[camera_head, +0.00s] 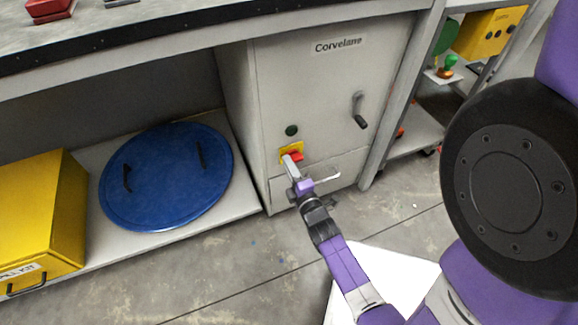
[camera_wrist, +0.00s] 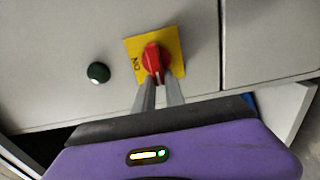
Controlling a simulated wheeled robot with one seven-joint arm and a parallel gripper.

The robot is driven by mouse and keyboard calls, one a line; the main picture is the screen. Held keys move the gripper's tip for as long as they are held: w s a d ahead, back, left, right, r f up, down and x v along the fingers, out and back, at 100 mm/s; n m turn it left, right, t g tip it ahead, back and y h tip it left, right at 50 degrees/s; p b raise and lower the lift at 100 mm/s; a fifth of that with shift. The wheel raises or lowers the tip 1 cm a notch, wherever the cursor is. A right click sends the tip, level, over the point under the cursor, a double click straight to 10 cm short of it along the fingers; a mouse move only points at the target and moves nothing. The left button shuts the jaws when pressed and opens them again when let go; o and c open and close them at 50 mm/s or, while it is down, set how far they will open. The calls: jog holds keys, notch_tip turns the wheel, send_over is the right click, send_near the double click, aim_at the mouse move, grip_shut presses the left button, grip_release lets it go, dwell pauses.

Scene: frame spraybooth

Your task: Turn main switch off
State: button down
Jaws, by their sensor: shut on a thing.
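The main switch is a red rotary knob (camera_wrist: 152,60) on a yellow plate (camera_wrist: 174,44), set on the front of a grey cabinet (camera_head: 325,75) labelled "Corvelane". Part of the plate's lettering, seemingly "ON", shows at its left in the wrist view. In the head view the yellow plate (camera_head: 291,147) sits low on the cabinet, with the red knob partly covered by my gripper (camera_head: 293,163). In the wrist view my gripper (camera_wrist: 157,84) has its two fingers at the knob, shut on it. The fingertips hide the knob's lower part.
A dark green round button (camera_head: 291,130) sits just above the plate. A black-handled lever (camera_head: 359,110) is at the cabinet's right. A blue round lid (camera_head: 165,178) and a yellow box (camera_head: 45,215) lie on the low shelf at left. A worktop overhangs above.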

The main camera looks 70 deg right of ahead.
jog(key=shift+f, duration=0.1)
dwell(0.4)
jog(key=c, duration=1.4)
grip_release()
jog(key=shift+s+a, duration=0.1)
jog(key=p+v, duration=0.1)
jog(key=v, duration=0.6)
jog(key=shift+s+a+p, duration=0.2)
jog(key=shift+s+p, duration=0.05)
jog(key=shift+p, duration=0.1)
